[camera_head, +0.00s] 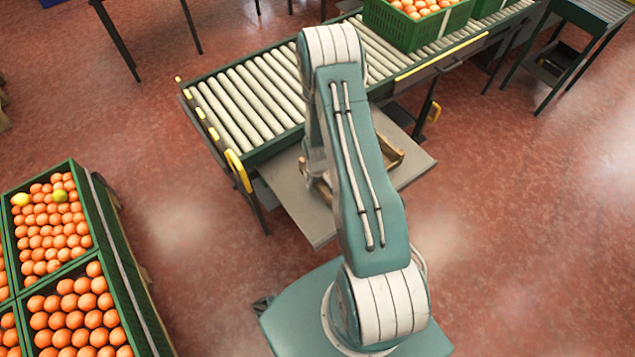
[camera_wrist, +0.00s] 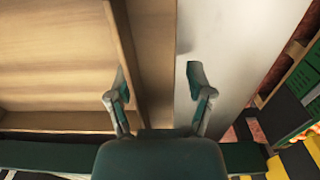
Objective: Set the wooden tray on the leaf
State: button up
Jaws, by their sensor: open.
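The wooden tray (camera_head: 396,160) appears to rest on the grey leaf (camera_head: 296,205) beside the roller conveyor. My arm hides its middle in the head view. In the wrist view the pale wooden tray (camera_wrist: 60,55) fills the left side, and the grey leaf (camera_wrist: 225,45) shows to its right. My gripper (camera_wrist: 157,78) is open. One finger is over the inside of the tray and the other is outside, so the fingers lie either side of a tray wall. I cannot tell whether they touch it. The gripper is mostly hidden in the head view.
The roller conveyor (camera_head: 250,105) runs behind the leaf, with green crates of oranges (camera_head: 410,30) at its far end. Stacked green crates (camera_head: 85,250) of oranges stand at lower left. A dark side table (camera_head: 575,50) stands at upper right. The red floor between is clear.

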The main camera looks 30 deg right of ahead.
jog(key=shift+r, duration=0.1)
notch_tip(320, 180, up, 12)
jog(key=shift+f, duration=0.2)
jog(key=s+a+r+t, duration=0.1)
jog(key=a+r, duration=0.3)
jog(key=r, duration=0.8)
jog(key=s+a+r+t, duration=0.1)
jog(key=a+r+t, duration=0.15)
jog(key=r, duration=0.95)
jog(key=s+a+r+t, duration=0.1)
jog(key=s+a+r, duration=0.2)
jog(key=s+r, duration=0.4)
jog(key=s+a+r+t, duration=0.1)
jog(key=s+a+r, duration=0.3)
jog(key=s+r, duration=0.2)
jog(key=shift+s+a+r+m, duration=0.25)
jog(key=shift+s+r+m, duration=0.15)
jog(key=shift+s, duration=0.8)
jog(key=shift+d, duration=0.1)
